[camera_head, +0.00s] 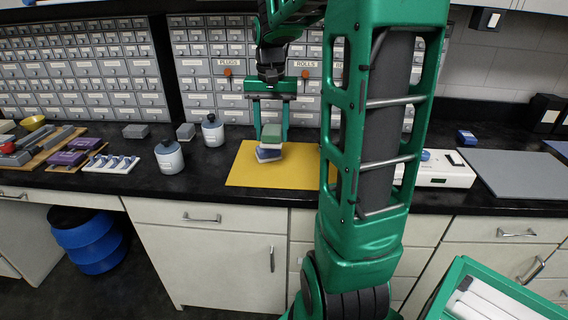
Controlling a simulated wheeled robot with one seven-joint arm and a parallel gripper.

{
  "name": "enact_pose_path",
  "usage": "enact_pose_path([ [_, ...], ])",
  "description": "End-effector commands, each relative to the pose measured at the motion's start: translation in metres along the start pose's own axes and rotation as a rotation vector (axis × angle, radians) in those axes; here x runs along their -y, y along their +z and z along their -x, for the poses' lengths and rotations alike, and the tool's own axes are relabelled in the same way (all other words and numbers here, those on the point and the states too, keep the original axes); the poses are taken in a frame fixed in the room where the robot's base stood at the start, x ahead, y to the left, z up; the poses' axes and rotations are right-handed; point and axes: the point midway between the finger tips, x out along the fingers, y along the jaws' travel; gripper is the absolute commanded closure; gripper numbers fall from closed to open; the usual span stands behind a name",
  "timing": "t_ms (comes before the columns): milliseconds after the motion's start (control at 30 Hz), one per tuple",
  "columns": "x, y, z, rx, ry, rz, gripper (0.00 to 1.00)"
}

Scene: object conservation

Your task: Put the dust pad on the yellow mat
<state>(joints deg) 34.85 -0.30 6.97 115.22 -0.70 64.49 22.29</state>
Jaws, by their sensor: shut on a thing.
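The yellow mat (240,173) lies flat on the black counter, left of my upright arm link. My gripper (270,138) points down over the mat's middle. My arm hides the mat's right part.
Two grey lidded jars (170,157) (213,131) stand left of the mat. A white tray (112,163) with small items lies farther left. Drawer cabinets (210,80) line the back. A white device (447,170) and a grey board (515,172) are at the right.

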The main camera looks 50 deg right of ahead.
Motion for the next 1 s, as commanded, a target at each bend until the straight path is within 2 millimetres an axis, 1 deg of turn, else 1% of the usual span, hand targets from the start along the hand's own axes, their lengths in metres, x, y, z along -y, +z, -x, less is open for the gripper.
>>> enact_pose_path([
  [67, -0.003, 0.000, -0.002, 0.000, 0.000, 0.000, 0.76],
  [167, -0.015, 0.000, -0.009, 0.003, 0.001, -0.001, 0.76],
  [500, -0.081, -0.005, -0.050, 0.003, 0.000, -0.002, 0.76],
  [633, -0.101, -0.006, -0.062, 0.002, 0.000, -0.002, 0.76],
  [733, -0.111, -0.007, -0.067, 0.001, 0.000, 0.000, 0.76],
  [867, -0.115, -0.008, -0.073, 0.001, 0.000, 0.002, 0.76],
  [1000, -0.115, -0.007, -0.091, 0.004, 0.000, 0.003, 0.76],
])
